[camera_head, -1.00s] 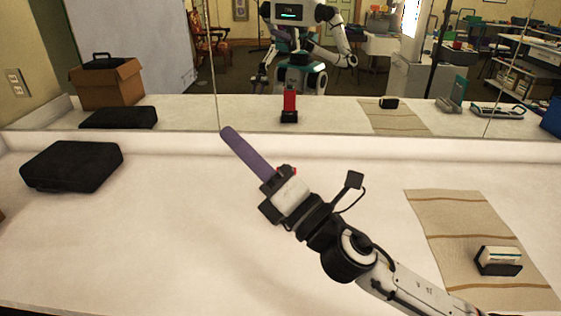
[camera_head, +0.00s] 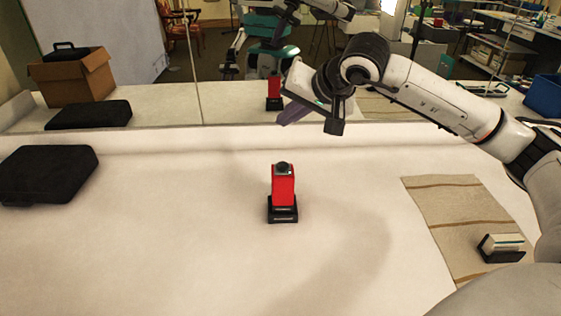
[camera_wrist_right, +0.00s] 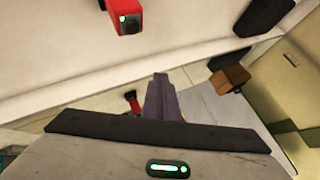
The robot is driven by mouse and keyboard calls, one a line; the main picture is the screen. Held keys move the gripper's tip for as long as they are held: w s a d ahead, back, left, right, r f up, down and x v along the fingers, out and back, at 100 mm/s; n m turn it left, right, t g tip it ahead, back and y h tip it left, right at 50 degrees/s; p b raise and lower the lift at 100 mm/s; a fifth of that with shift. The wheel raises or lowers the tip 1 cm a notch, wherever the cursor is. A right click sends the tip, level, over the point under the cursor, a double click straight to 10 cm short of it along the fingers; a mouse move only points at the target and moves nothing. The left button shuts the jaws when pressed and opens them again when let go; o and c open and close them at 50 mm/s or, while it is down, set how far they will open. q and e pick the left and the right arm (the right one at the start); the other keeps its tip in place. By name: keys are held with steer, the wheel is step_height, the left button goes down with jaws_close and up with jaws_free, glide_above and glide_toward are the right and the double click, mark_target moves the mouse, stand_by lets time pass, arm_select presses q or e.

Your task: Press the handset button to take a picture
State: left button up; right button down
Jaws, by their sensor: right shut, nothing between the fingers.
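The red handset (camera_head: 284,185) stands upright on a black base (camera_head: 283,214) in the middle of the white table. A dark round part (camera_head: 283,168) sits on its top. In the right wrist view the handset (camera_wrist_right: 124,12) shows at the top edge, with a small green light and a dark round part on its end. My right gripper (camera_head: 291,115), with purple fingers, is raised behind and above the handset, clear of it. Its fingers are together (camera_wrist_right: 160,85) with nothing held. My left gripper is not in view.
A mirror behind the table reflects the handset (camera_head: 274,92) and my body. A black case (camera_head: 47,174) lies at the left. A striped mat (camera_head: 455,215) at the right bears a small white-and-black item (camera_head: 502,247). The table around the handset is clear.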

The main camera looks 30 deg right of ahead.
stand_by(0.3)
steer(key=b, duration=0.6)
glide_above(286, 167)
step_height(286, 167, down, 8)
steer(key=shift+f, duration=0.25)
steer(key=shift+f+b, duration=0.2)
steer(key=shift+b, duration=0.1)
stand_by(0.4)
stand_by(0.7)
steer(key=shift+f+b, duration=0.35)
steer(key=shift+b, duration=0.1)
